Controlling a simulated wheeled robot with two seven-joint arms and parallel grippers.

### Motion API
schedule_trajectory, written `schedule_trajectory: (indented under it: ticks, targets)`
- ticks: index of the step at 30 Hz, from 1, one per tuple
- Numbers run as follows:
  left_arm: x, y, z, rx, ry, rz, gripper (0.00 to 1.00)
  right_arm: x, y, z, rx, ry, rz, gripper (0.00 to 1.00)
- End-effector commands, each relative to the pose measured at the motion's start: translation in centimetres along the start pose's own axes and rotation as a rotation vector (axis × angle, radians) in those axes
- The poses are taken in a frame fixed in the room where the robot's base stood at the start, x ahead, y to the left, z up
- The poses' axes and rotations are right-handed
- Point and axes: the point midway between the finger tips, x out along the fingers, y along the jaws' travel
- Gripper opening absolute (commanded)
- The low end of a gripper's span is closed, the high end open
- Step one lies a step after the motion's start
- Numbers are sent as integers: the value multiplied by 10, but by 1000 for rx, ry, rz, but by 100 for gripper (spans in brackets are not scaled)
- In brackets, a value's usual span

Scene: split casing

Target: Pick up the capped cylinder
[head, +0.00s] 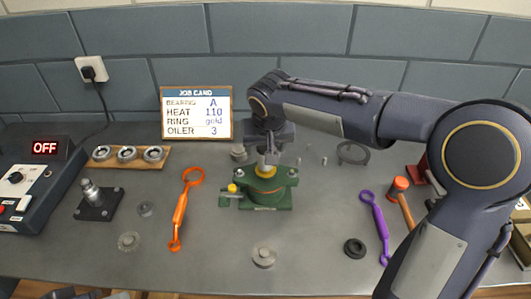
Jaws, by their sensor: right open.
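A green split casing (277,195) stands in the middle of the bench, with an orange band around its body. A small cylinder with a yellow top (232,188) sits at its left side. A yellow part (265,170) shows at the casing's top centre, just under my right gripper (267,158). That gripper points down, open, with its fingers around or just above this part; contact cannot be told. Which one is the capped cylinder is not clear. My left gripper is not recognisable.
Bearings sit on a wooden strip (101,161). A flanged grey part (263,256) and a black ring (354,248) lie in front.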

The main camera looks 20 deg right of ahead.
Motion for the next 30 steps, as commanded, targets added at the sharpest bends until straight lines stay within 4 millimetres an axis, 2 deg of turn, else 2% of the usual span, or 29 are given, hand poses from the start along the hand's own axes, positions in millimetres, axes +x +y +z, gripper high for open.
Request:
schedule_trajectory:
  ticks: [3, 6, 14, 25, 26, 30]
  targets:
    - [-2, 1, -1, 0, 0, 0, 36, 17, 0, 1, -1, -3, 2, 67]
    - [-2, 1, -1, 0, 0, 0, 36, 25, 0, 1, 0, -1, 0, 67]
    - [-2, 1, -1, 0, 0, 0, 36, 27, 0, 1, 0, 0, 0, 65]
    - [-2, 1, -1, 0, 0, 0, 36, 26, 0, 1, 0, 0, -1, 17]
    - [-2, 1, -1, 0, 0, 0, 36, 26, 0, 1, 0, 0, -1, 14]
    - [-2, 1, -1, 0, 0, 0, 36, 26, 0, 0, 0, 1, -1, 14]
